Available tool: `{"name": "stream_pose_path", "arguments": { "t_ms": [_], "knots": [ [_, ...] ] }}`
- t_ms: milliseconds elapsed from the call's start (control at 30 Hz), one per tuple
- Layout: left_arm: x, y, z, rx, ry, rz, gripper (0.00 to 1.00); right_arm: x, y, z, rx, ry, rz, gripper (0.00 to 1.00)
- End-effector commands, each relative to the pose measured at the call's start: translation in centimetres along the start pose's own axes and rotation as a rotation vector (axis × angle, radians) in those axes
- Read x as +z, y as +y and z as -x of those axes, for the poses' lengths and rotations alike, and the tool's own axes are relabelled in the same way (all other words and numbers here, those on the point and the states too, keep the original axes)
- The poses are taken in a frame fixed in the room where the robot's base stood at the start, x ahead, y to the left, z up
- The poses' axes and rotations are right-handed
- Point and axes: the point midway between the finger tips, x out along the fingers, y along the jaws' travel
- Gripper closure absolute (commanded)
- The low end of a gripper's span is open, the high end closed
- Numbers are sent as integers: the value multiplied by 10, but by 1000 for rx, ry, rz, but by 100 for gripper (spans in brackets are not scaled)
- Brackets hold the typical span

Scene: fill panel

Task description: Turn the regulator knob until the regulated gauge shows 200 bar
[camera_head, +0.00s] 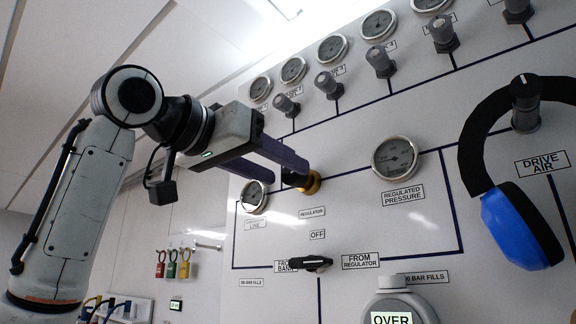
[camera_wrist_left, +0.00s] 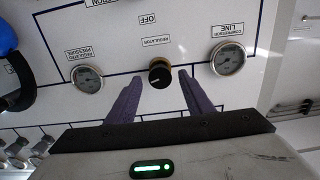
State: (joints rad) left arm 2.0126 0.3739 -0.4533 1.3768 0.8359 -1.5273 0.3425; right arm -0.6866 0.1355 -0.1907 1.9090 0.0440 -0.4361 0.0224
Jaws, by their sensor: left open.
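The regulator knob is black with a yellow-brass collar (camera_head: 313,183); its dark cap with a pale mark faces me in the left wrist view (camera_wrist_left: 158,75). My left gripper (camera_head: 290,174) is open in front of the panel, its purple fingers apart on either side of the knob. In the left wrist view (camera_wrist_left: 161,79) a gap shows between the knob and each fingertip. The regulated pressure gauge (camera_head: 395,157) is right of the knob, also visible in the left wrist view (camera_wrist_left: 87,79); its reading is too small to tell. My right gripper is not in view.
The line gauge (camera_head: 254,196) is left of the knob. A black selector handle (camera_head: 311,263) sits below. A row of small valves and gauges (camera_head: 332,49) runs above.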

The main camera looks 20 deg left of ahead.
Motion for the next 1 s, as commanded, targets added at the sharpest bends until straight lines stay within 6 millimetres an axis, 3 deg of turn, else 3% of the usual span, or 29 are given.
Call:
{"name": "stream_pose_path", "arguments": {
  "t_ms": [200,533,567,800,1000],
  "knots": [
    [-1,0,-25,0,0,-1,53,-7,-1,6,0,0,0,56],
    [0,0,-30,0,0,-1,53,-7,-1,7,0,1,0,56],
    [0,0,-30,0,0,-1,55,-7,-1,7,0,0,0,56],
    [0,0,-29,0,0,-1,92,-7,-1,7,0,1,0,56],
    [0,0,-29,0,0,-14,92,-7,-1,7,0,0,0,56]
  ]
}}
